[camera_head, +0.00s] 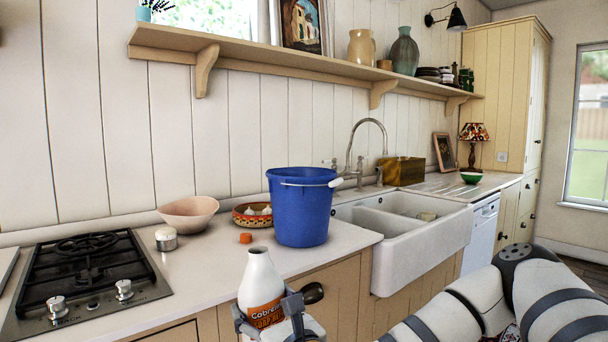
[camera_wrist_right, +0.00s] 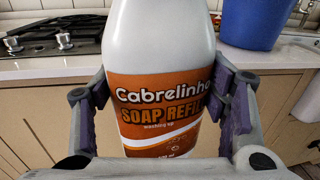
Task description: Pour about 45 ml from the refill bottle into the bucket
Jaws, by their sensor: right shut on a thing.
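The refill bottle (camera_head: 258,277) is white with an orange soap-refill label and stands upright in my right gripper (camera_head: 270,316). Its top shows an open mouth with no cap. It also shows in the right wrist view (camera_wrist_right: 160,45), where the gripper fingers (camera_wrist_right: 165,100) close on both its sides. The bottle is in front of the counter's front edge. The blue bucket (camera_head: 300,212) stands upright on the counter, behind and to the right of the bottle, with its handle at the rim. Its inside is mostly hidden. My left gripper is not in view.
A small orange cap (camera_head: 246,238) lies on the counter (camera_head: 205,270) left of the bucket. A pink bowl (camera_head: 190,213), a garlic basket (camera_head: 252,216) and a lidded jar (camera_head: 166,239) stand nearby. The gas hob (camera_head: 85,275) is left; the white sink (camera_head: 420,240) is right.

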